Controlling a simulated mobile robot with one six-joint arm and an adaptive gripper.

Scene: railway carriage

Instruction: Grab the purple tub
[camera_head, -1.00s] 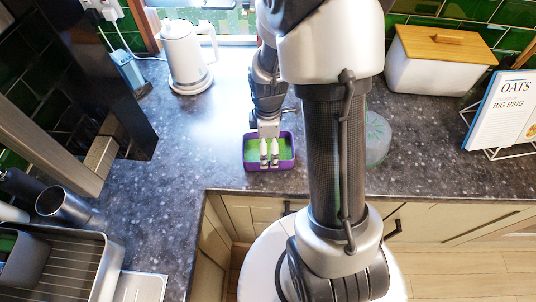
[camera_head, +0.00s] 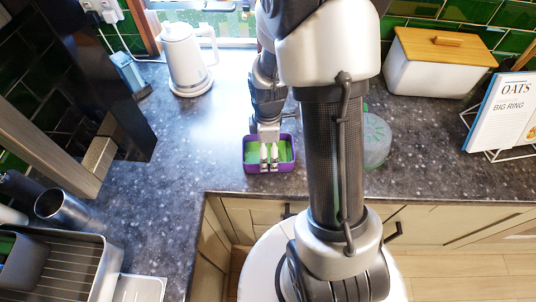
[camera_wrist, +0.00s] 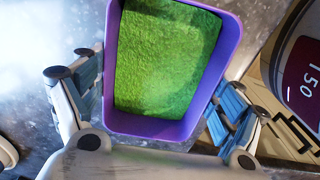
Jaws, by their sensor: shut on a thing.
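The purple tub (camera_head: 286,168) sits upright near the counter's front edge, with a green filling inside. In the head view my gripper (camera_head: 269,158) reaches down over it, with its fingers overlapping the tub in the picture. In the wrist view the tub (camera_wrist: 150,127) lies between the two blue-padded fingers of my gripper (camera_wrist: 158,103), one along each side. The gripper is shut on the tub's sides. The underside of the tub is hidden, so I cannot tell whether it bears fully on the counter.
A white kettle (camera_head: 185,60) stands at the back left. A clear round container (camera_head: 375,140) is right of the tub, partly behind my arm. A white bread bin (camera_head: 435,65) and a book on a stand (camera_head: 500,110) are at the right. A sink drainer (camera_head: 60,265) is front left.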

